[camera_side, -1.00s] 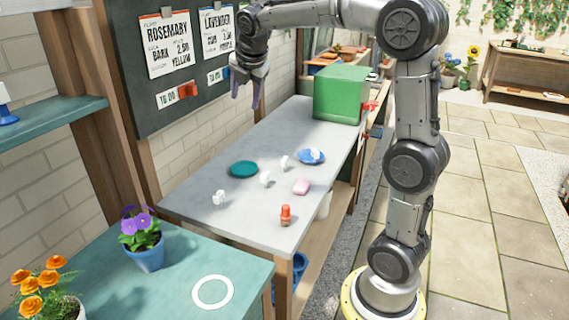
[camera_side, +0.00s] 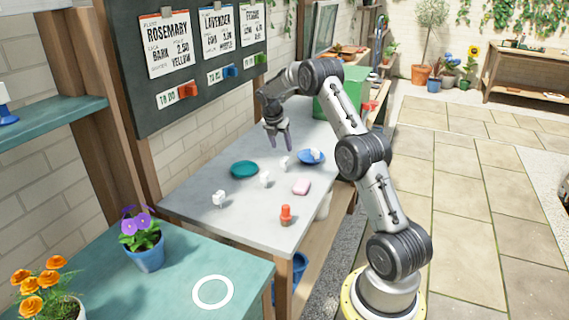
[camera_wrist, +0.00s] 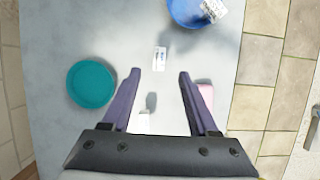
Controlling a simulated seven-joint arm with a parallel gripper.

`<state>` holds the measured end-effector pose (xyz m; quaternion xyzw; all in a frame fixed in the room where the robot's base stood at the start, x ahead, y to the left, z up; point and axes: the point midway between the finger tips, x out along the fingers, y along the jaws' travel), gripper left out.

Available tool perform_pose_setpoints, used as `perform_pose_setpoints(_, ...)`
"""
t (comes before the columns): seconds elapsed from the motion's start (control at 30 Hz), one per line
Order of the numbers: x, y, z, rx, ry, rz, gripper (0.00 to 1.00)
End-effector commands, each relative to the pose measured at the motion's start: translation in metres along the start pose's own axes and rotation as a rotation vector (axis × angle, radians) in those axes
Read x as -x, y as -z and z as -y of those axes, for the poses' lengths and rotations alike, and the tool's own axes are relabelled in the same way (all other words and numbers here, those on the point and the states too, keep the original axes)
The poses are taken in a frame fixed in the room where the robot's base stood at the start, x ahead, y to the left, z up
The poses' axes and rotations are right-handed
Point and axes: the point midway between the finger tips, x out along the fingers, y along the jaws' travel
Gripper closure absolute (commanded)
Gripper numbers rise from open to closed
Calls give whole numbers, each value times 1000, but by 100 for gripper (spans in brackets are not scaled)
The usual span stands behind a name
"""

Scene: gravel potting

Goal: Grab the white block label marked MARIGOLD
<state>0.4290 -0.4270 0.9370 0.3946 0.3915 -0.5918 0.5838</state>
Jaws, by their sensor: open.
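Several small white block labels stand on the grey table (camera_side: 200,222). One is at the front left (camera_side: 219,198), one in the middle (camera_side: 265,179), one farther back (camera_side: 284,164), and one on the blue plate (camera_side: 308,158). The wrist view shows one label (camera_wrist: 160,58) just beyond my fingertips, another (camera_wrist: 143,121) partly hidden near my left finger, and one (camera_wrist: 208,10) on the plate. Their lettering is too small to read, so I cannot tell which says MARIGOLD. My gripper (camera_side: 279,144) is open and empty, pointing down above the table; its fingers also show in the wrist view (camera_wrist: 160,75).
A teal disc (camera_side: 244,169) lies to the left. A green box (camera_side: 328,105) is at the back. A board (camera_side: 150,107) with cards rises behind the table.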

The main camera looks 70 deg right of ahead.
Motion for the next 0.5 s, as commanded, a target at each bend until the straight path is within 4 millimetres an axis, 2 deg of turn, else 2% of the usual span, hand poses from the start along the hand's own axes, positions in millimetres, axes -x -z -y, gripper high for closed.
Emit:
perform_pose_setpoints(0.1,-21,0,0,-1,1,-1,40)
perform_pose_setpoints(0.37,-39,0,0,-2,-1,0,40)
perform_pose_setpoints(0.5,-58,0,0,-1,0,0,40)
